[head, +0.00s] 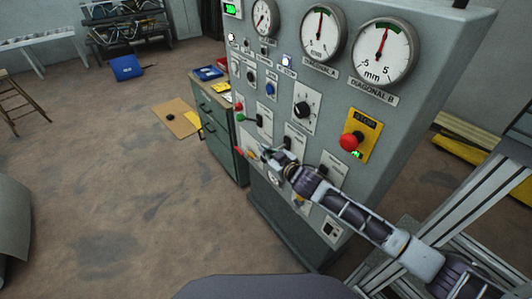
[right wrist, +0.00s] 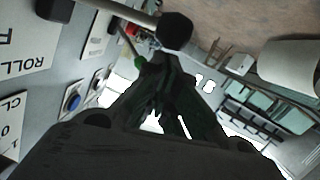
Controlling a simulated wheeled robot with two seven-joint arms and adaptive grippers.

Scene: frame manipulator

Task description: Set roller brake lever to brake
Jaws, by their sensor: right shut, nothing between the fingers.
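The grey control panel (head: 300,110) carries several levers on white plates. In the right wrist view, a lever with a black knob (right wrist: 175,30) and pale shaft stands just beyond my right fingertips (right wrist: 168,65). A white plate (right wrist: 28,45) beside it shows part of a word, "ROLL"; the rest is cut off, so the lever's set position cannot be read. In the head view my right gripper (head: 268,156) is shut and empty in front of the lower lever row, hiding part of it. I cannot tell whether it touches the lever. My left gripper is out of view.
A red stop button (head: 349,142) on a yellow plate and a black rotary knob (head: 302,109) sit above my right arm. A green cabinet (head: 218,125) stands behind. The floor at left is open.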

